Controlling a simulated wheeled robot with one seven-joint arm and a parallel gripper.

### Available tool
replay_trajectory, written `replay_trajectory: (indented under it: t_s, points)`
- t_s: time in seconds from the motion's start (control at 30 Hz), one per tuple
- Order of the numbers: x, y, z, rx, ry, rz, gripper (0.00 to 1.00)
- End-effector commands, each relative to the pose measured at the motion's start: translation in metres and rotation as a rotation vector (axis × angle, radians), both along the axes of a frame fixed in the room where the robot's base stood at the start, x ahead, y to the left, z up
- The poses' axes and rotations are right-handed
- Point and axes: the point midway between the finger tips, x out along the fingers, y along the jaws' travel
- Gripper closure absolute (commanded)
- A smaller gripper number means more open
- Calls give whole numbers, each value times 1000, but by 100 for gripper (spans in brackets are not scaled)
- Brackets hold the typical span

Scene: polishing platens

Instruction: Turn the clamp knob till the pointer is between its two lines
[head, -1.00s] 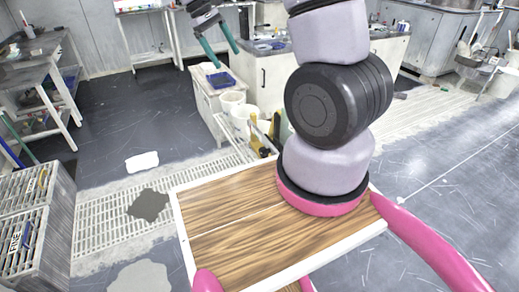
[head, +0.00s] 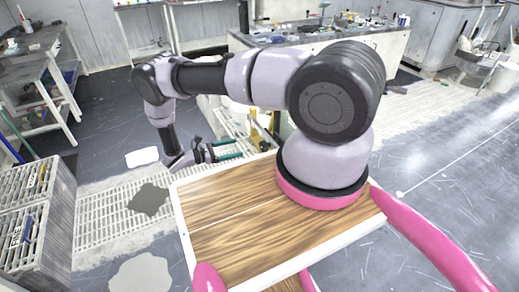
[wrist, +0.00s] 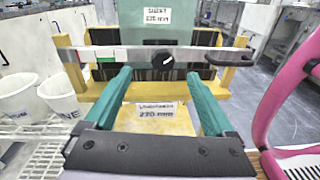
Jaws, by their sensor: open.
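The black clamp knob (wrist: 163,61) sits mid-way along a grey crossbar (wrist: 135,56) in the wrist view. A pale line on its face points to the upper right. A small white, red and green scale (wrist: 98,56) is on the bar's left part; its two lines and pointer are too small to tell. My gripper (wrist: 159,72) has teal fingers spread wide, one on each side below the knob, with nothing between them. In the head view my gripper (head: 238,149) points right toward the yellow frame (head: 256,136), which is partly hidden.
A green plate (wrist: 150,14) labelled 235 mm stands behind the bar, and a 230 mm label (wrist: 157,112) is below. A dark handle (wrist: 232,59) is at the bar's right. White buckets (wrist: 60,95) stand left. My wooden deck (head: 225,240) is bare in front.

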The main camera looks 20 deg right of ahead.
Motion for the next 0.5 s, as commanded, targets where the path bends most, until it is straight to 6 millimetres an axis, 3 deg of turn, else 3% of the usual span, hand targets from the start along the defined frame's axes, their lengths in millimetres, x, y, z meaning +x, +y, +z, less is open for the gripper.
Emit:
replay_trajectory:
  t_s: [0.03,0.17,0.33,0.5]
  points:
    - [-7,-3,-14,-27,21,26,11]
    - [-14,-7,-31,-64,50,65,11]
    - [-15,-17,-34,-74,58,73,11]
    - [-15,-46,-34,-74,59,69,11]
